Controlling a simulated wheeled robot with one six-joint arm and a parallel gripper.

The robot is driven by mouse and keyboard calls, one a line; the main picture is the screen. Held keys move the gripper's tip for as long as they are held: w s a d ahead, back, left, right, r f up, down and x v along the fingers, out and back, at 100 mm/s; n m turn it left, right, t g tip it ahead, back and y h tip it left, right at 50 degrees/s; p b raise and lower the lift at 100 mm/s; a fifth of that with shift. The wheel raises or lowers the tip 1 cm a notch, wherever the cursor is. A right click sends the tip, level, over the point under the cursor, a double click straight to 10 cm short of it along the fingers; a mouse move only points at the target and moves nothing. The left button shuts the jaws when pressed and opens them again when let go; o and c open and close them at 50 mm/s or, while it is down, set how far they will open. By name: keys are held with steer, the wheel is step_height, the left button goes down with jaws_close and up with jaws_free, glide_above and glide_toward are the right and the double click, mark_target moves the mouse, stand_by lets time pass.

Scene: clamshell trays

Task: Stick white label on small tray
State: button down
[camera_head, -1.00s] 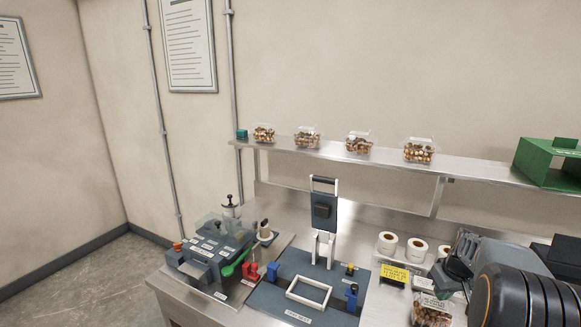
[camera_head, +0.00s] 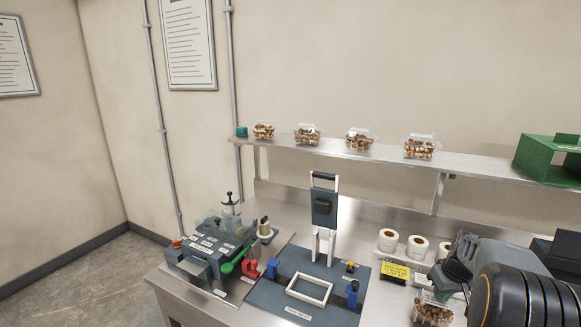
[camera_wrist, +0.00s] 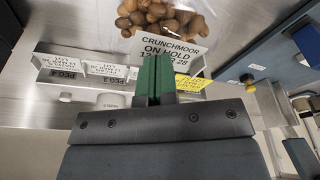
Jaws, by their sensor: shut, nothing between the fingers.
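My gripper (camera_wrist: 155,80) has green fingers, shut and empty in the wrist view. In the head view my dark gripper is at the lower right, partly hidden by my arm. Past the fingertips, a clear pack of brown nuts (camera_wrist: 165,18) bears a white label (camera_wrist: 172,44) reading "CRUNCHMOOR ON HOLD", partly covered by the fingers. The pack also shows in the head view (camera_head: 432,314), cut by the frame edge. I cannot tell whether the fingers touch the label. Several clear trays of nuts stand on the shelf; the leftmost (camera_head: 263,131) looks smallest.
White rolls (camera_head: 388,240) stand behind a yellow sign (camera_head: 395,271). A blue-grey press station (camera_head: 265,296) with a white frame (camera_head: 310,290) and upright handle is in the middle. A labelled machine (camera_head: 205,250) stands at left. A green box (camera_head: 548,158) is on the shelf (camera_head: 345,152).

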steer(key=shift+f, duration=0.3)
steer(key=shift+r, duration=0.15)
steer(key=w+p+v, duration=0.1)
steer(key=p+v, duration=0.4)
steer(key=v, duration=0.2)
steer(key=shift+w+r, duration=0.25)
steer(key=shift+r, duration=0.25)
stand_by(0.4)
